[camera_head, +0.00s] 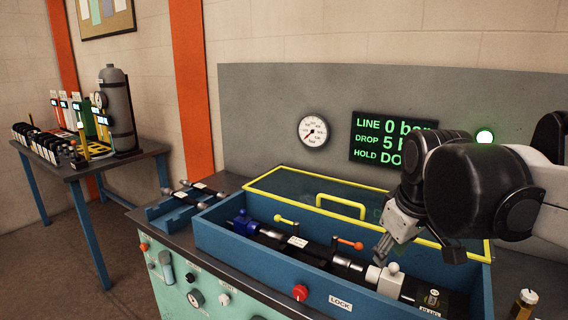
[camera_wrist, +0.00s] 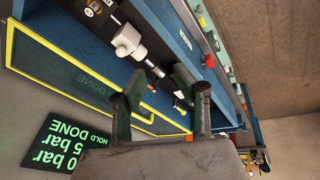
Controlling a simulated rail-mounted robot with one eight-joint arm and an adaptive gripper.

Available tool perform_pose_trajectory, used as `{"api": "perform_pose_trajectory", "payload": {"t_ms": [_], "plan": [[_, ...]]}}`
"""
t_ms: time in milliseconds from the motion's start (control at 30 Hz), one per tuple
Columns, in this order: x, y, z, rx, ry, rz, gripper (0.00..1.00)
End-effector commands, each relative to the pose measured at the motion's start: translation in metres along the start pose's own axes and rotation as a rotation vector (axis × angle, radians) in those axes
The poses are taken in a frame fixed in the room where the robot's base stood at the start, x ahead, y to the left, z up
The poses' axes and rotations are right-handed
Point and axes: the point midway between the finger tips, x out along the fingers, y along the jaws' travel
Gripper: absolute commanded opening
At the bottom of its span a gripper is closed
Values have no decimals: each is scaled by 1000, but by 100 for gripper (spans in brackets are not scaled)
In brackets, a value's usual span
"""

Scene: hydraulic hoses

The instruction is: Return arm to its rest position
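My gripper (camera_head: 384,246) hangs over the right part of the blue open-topped trough (camera_head: 262,262) in the head view. In the wrist view, the two dark fingers of my gripper (camera_wrist: 160,77) stand apart, with nothing seen held between them. A black hose assembly lies along the trough, with a blue end fitting (camera_head: 243,223) at left and a white fitting (camera_head: 386,279) at right, close below my fingers. The white fitting also shows in the wrist view (camera_wrist: 127,40). My arm hides part of the trough's right end and of the display.
A yellow-framed cover with a yellow handle (camera_head: 341,206) lies behind the trough. A display (camera_head: 380,139) reads line 0 bar, drop 5, hold done. A green lamp (camera_head: 485,136) is lit. A red knob (camera_head: 300,292) is on the front. A side table (camera_head: 75,168) holds several hoses and a grey cylinder.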

Motion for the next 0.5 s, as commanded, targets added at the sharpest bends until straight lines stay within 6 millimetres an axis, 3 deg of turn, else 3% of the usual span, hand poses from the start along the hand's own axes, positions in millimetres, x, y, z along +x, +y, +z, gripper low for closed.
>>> {"api": "perform_pose_trajectory", "payload": {"t_ms": [300,500], "plan": [[10,-43,70,286,138,49,29],[23,-62,102,433,214,58,29]]}}
